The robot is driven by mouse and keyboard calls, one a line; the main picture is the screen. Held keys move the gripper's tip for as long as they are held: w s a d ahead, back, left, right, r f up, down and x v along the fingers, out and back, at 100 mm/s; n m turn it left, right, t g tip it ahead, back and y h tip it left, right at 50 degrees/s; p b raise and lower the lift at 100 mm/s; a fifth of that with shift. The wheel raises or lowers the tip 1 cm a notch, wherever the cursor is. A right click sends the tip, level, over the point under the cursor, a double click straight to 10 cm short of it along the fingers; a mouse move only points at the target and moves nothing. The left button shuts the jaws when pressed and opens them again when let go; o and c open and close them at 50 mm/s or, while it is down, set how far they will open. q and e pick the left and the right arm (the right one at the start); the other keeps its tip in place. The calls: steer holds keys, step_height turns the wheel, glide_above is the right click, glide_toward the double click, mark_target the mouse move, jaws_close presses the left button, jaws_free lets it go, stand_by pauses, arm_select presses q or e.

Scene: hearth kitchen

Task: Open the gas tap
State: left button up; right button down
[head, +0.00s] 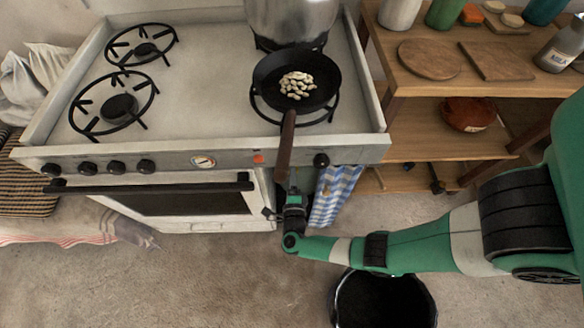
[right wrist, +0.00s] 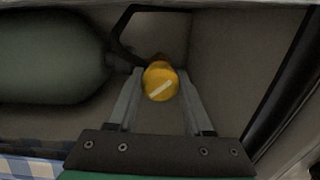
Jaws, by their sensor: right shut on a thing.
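The gas tap is a round yellow knob (right wrist: 160,82) with a pale bar mark running diagonally across its face, in the middle of the right wrist view. My right gripper (right wrist: 157,88) has its two fingers on either side of the knob and is shut on it. A dark green gas cylinder (right wrist: 50,58) lies at the left of that view, with a dark fitting and hose towards the tap. In the head view my right arm reaches below the stove front (head: 230,158), and its fingertips and the tap are hidden there. My left gripper is not in view.
A blue checked cloth (head: 334,192) hangs beside the wrist. A black bin (head: 384,300) stands on the floor below the arm.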

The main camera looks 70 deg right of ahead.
steer(key=n+p, duration=0.1)
steer(key=n, duration=0.4)
steer(key=shift+r+n+p, duration=0.1)
steer(key=shift+n+p, duration=0.6)
steer(key=shift+n, duration=1.7)
steer(key=shift+c, duration=1.5)
jaws_free()
steer(key=v, duration=1.1)
steer(key=shift+a+p, duration=0.35)
steer(key=shift+p, duration=0.05)
steer(key=shift+s, duration=0.1)
